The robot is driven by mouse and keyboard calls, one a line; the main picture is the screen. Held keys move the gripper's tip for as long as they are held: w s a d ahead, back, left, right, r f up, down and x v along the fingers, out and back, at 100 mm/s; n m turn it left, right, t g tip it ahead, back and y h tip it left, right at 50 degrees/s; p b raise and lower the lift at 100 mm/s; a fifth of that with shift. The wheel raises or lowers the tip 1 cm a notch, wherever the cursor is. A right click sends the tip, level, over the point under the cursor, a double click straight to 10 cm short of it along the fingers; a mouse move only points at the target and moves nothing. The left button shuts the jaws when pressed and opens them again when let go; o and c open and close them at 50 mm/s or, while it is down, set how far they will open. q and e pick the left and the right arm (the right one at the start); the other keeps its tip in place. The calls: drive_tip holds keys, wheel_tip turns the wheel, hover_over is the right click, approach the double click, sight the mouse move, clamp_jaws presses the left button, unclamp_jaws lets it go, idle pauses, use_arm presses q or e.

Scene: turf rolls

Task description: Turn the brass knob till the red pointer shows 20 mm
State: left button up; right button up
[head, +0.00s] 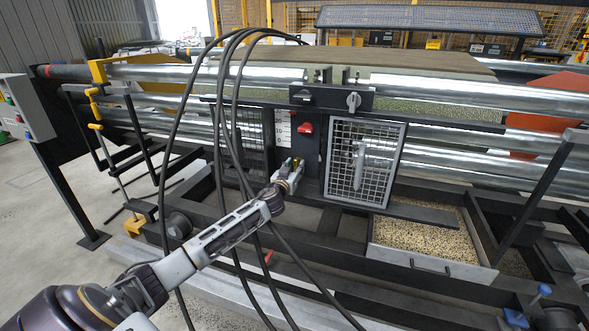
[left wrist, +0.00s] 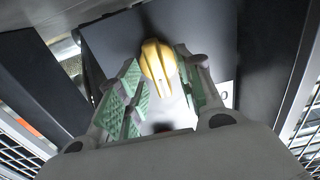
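The brass knob (head: 297,162) sits on the dark panel below a white scale plate (head: 283,130). A red part (head: 305,128), which looks like the pointer, is just right of the scale. The scale's marks are too small to read surely. My left gripper (head: 291,170) is at the knob, seen from behind in the head view. A gap shows at the left finger, so the gripper is open. Contact on the right cannot be told. My right gripper is out of view.
Black cables (head: 236,110) hang in front of the panel and pass close to my left forearm. A mesh door (head: 365,165) stands right of the knob. A tray of grain-like pellets (head: 425,240) is low on the right. Metal rollers (head: 480,95) run across above.

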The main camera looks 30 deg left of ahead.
use_arm(q)
drive_tip(key=shift+c, duration=0.2)
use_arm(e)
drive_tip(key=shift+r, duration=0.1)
use_arm(q)
drive_tip(key=c, duration=0.7)
clamp_jaws()
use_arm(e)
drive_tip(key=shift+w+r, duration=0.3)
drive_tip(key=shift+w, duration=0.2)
use_arm(q)
drive_tip(key=shift+m, duration=0.3)
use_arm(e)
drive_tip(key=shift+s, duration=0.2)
